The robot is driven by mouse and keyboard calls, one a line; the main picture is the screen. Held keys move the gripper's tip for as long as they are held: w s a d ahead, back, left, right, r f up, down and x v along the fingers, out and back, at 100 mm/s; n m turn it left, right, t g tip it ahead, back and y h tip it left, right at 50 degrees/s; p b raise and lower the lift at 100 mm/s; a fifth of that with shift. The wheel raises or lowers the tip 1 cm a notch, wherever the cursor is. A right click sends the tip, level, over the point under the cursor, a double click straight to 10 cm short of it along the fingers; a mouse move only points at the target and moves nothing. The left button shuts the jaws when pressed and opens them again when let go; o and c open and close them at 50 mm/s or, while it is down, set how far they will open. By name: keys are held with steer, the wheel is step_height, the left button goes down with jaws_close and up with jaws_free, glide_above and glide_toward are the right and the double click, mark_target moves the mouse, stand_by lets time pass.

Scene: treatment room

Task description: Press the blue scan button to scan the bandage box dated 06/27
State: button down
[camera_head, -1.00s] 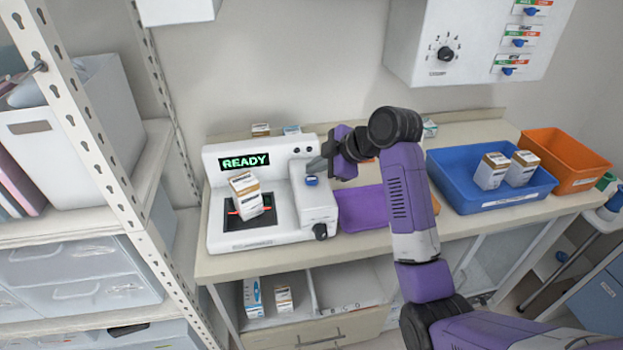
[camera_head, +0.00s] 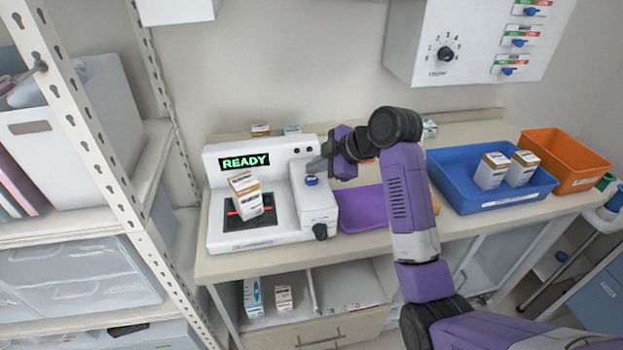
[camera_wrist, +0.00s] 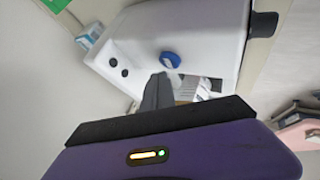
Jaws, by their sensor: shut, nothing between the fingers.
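The white scanner (camera_head: 275,225) stands on the counter, and its screen (camera_head: 245,161) reads READY in green. A bandage box (camera_head: 245,196), white with brown bands, sits tilted on the dark scan window; its date is too small to read. The blue scan button (camera_head: 312,181) is on the raised right part of the scanner; it also shows in the wrist view (camera_wrist: 170,59). My gripper (camera_head: 318,165) is shut and empty. Its tips are just above and behind the button, and a small gap shows in the wrist view (camera_wrist: 158,82).
A purple tray (camera_head: 362,209) lies right of the scanner. A blue bin (camera_head: 480,200) holds two boxes (camera_head: 505,170), with an orange bin (camera_head: 565,165) beyond it. A metal shelf (camera_head: 90,110) stands at left. A white wall unit (camera_head: 470,45) hangs above the counter.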

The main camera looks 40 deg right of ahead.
mark_target(315, 181)
steer(key=shift+f, duration=0.1)
steer(key=shift+f, duration=0.35)
steer(key=shift+f+b, duration=0.35)
steer(key=shift+f, duration=0.05)
stand_by(1.1)
steer(key=shift+r, duration=0.1)
steer(key=shift+r+p, duration=0.75)
step_height(315, 181, up, 5)
steer(key=p, duration=0.4)
stand_by(0.9)
